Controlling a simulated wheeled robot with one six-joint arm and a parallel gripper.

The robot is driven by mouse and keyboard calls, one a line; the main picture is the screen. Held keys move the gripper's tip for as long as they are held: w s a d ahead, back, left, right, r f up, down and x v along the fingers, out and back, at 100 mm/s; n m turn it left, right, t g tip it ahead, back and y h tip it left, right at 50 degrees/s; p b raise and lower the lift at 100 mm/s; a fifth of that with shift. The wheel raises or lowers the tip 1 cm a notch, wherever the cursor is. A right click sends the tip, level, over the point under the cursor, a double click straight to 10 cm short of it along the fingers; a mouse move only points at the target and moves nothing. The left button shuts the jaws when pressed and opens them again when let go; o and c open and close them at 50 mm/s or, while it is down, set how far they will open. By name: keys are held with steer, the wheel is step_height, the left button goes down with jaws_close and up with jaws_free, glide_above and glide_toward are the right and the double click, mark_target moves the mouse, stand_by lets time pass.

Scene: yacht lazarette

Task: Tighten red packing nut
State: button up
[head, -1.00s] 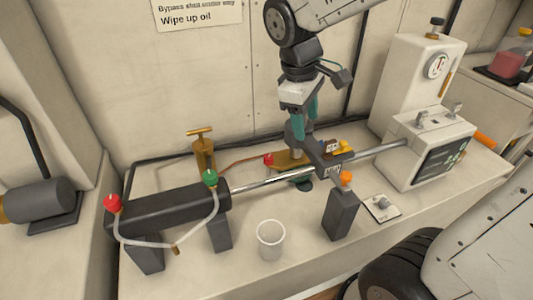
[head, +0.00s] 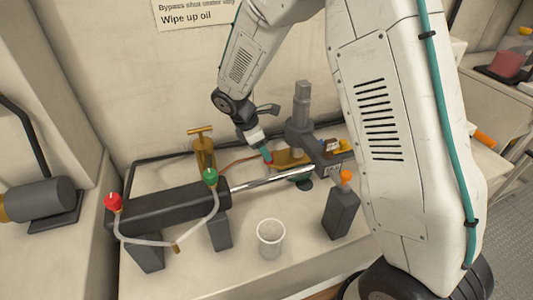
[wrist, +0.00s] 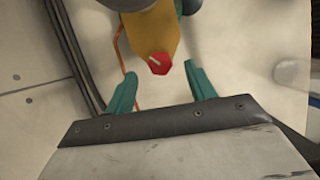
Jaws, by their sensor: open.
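The red packing nut (wrist: 159,64) is a small hexagon with a pale line across its face. It sits at the end of a brass valve body (wrist: 150,33), which also shows in the head view (head: 290,158) behind the steel rod. My gripper (wrist: 161,72) is open, with one teal finger to the left of the nut and one to the right. Gaps show on both sides, so neither finger appears to touch it. In the head view my gripper (head: 267,156) points down at the valve's left end and mostly hides the nut.
A dark cylinder (head: 165,208) with red and green caps and a clear hose lies left. A clear cup (head: 271,239) and brass T-handled pump (head: 204,155) stand nearby. My arm hides the right side.

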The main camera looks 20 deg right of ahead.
steer(key=shift+x, duration=1.65)
steer(key=c, duration=1)
steer(key=shift+m, duration=0.4)
steer(key=m+g, duration=0.1)
steer(key=m, duration=0.2)
steer(key=m+g+y, duration=0.1)
steer(key=m, duration=0.1)
steer(key=shift+w+m, duration=0.2)
steer(key=shift+m, duration=0.2)
steer(key=m+g+y, duration=0.1)
steer(key=m, duration=0.2)
steer(key=m+y, duration=0.1)
steer(key=m, duration=0.2)
steer(key=shift+d+g, duration=0.15)
steer(key=shift+g, duration=0.25)
steer(key=shift+m, duration=0.4)
